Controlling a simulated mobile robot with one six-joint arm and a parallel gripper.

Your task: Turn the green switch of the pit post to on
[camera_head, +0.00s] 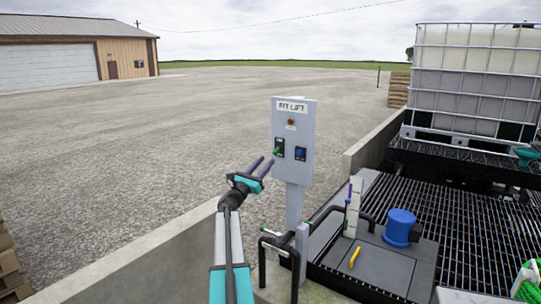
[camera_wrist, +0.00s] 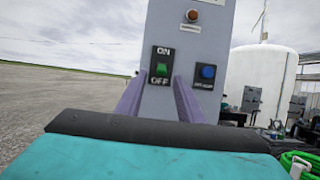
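The pit post is a grey upright panel (camera_head: 292,170) labelled PIT LIFT in the head view. The green switch (camera_wrist: 162,69) sits on a black plate with ON above and OFF below; it also shows in the head view (camera_head: 279,145). I cannot tell which way it is set. My gripper (camera_head: 268,160) is at the left of the panel, below the switch in the picture. Its two purple fingers are spread apart and empty. In the wrist view the fingertips (camera_wrist: 159,78) show to either side of the switch's lower part, apparently short of the panel.
A blue button (camera_wrist: 208,72) is right of the switch, and an amber lamp (camera_wrist: 192,16) is above. A low concrete wall (camera_head: 150,260) runs beside the post. Black pipes, a blue-capped pump (camera_head: 400,224) and a caged tank (camera_head: 470,85) stand to the right. Gravel lies open at left.

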